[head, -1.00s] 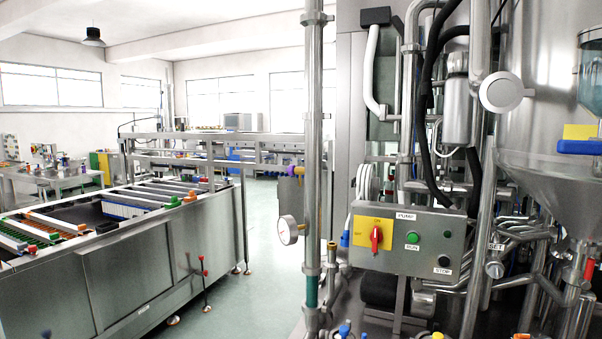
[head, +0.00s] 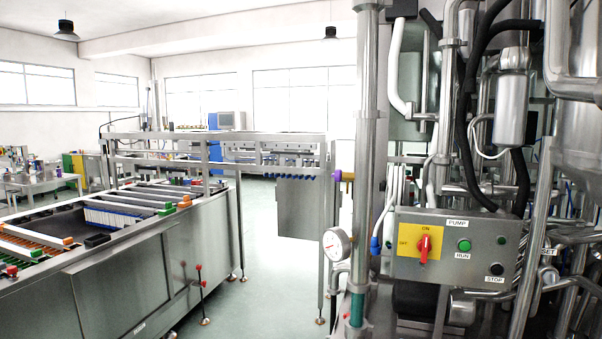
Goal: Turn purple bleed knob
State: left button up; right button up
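A small purple knob (head: 337,176) shows in the head view, left of the tall steel pipe (head: 366,130). It sits at the left end of a short brass-coloured fitting (head: 349,177) that meets the pipe. It is small in the picture, so its turned position cannot be told. A round pressure gauge (head: 337,243) is on the same pipe below it. Neither of my grippers is in view.
A pump control box (head: 460,272) with a red switch and buttons stands right of the pipe, among dense pipes and tanks. A long steel conveyor machine (head: 120,290) fills the left. Clear floor (head: 262,270) lies between them.

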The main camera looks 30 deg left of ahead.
aim_at(337, 174)
jog(key=j, duration=1)
jog(key=j+z, duration=0.15)
jog(key=j, duration=0.85)
jog(key=i+j+z, duration=0.1)
jog(key=j, duration=0.15)
jog(key=i+j+z, duration=0.1)
jog(key=j, duration=0.2)
jog(key=i+j+z, duration=0.1)
jog(key=j, duration=0.2)
